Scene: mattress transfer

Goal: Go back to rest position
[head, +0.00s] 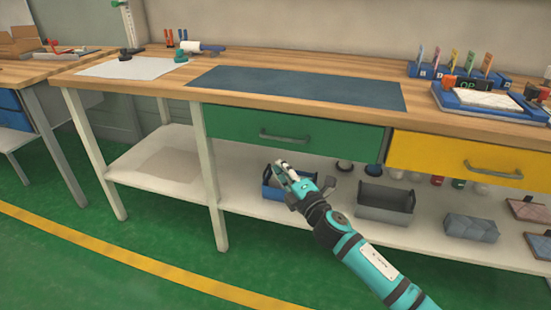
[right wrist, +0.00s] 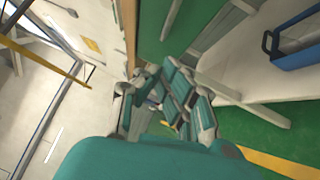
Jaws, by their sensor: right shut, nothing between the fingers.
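My right gripper (head: 284,171) is in the middle of the head view, at the end of my teal and black arm, which comes in from the lower right. It appears in front of the lower shelf, below the green drawer (head: 290,134). Its fingers are closed with nothing between them. They also show in the middle of the right wrist view (right wrist: 175,90). My left gripper is in neither view.
The wooden workbench (head: 300,66) carries a dark mat (head: 300,87). A yellow drawer (head: 455,160) is at the right. A blue bin (head: 272,190) and a grey bin (head: 386,206) stand on the lower shelf (head: 245,195). The green floor (head: 60,260) in front is clear.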

